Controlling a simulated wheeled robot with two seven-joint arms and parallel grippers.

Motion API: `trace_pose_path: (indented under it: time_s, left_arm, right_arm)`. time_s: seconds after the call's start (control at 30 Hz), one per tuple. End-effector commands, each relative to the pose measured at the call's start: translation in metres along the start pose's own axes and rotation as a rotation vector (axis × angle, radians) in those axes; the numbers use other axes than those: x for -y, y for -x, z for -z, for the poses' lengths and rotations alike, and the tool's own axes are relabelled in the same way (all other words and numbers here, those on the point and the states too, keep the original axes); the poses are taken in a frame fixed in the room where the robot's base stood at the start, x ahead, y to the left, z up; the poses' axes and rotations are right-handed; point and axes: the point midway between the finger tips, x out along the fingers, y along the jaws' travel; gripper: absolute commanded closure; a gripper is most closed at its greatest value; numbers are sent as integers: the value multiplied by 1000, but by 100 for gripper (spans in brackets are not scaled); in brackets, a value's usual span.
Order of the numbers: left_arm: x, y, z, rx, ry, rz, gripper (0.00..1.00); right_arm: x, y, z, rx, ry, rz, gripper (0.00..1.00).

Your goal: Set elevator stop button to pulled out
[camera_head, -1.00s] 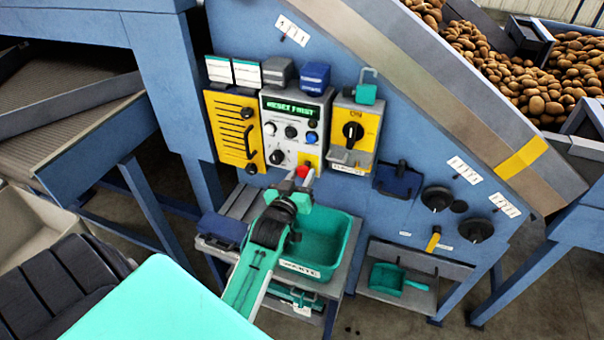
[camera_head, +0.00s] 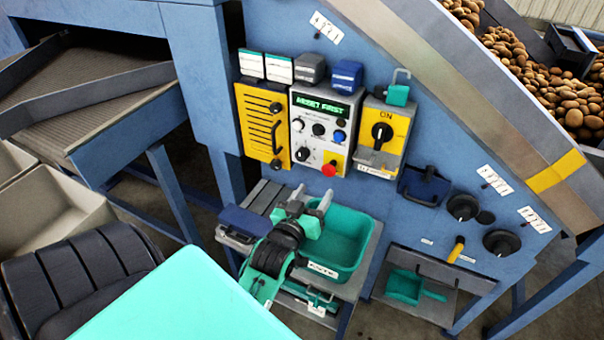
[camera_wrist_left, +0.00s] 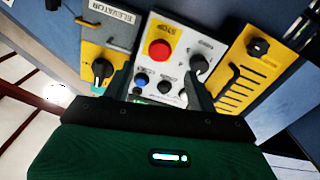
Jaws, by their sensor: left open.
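The red stop button (camera_head: 329,169) sits on a yellow patch at the lower right of the grey control panel (camera_head: 309,133). Its display reads "RESET FIRST". In the left wrist view the button (camera_wrist_left: 159,50) appears as a round red cap; whether it is pulled out or pressed in I cannot tell. My left gripper (camera_head: 312,200) is open and empty, below the panel and in front of the green bin, apart from the button. In the left wrist view its two fingers (camera_wrist_left: 160,84) reach toward the panel on either side. My right gripper is not in view.
A yellow slotted plate (camera_head: 262,125) is left of the panel. A yellow switch box (camera_head: 383,135) marked ON, with a padlock (camera_head: 398,93), is right. The green bin (camera_head: 347,232) stands below. Black knobs (camera_head: 463,207) and a yellow lever (camera_head: 456,249) lie farther right.

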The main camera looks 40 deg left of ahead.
Motion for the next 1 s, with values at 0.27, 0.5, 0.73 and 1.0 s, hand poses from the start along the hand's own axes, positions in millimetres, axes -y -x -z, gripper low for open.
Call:
trace_pose_path:
  time_s: [0.27,0.5,0.73,1.0]
  left_arm:
    - [0,44,-2,2,1,1,43]
    - [0,59,0,-1,1,0,43]
    - [0,61,0,-1,1,0,43]
    - [0,61,0,-1,1,0,43]
  right_arm:
    - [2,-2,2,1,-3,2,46]
    - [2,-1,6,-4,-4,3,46]
    - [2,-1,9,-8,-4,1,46]
    - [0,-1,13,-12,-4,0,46]
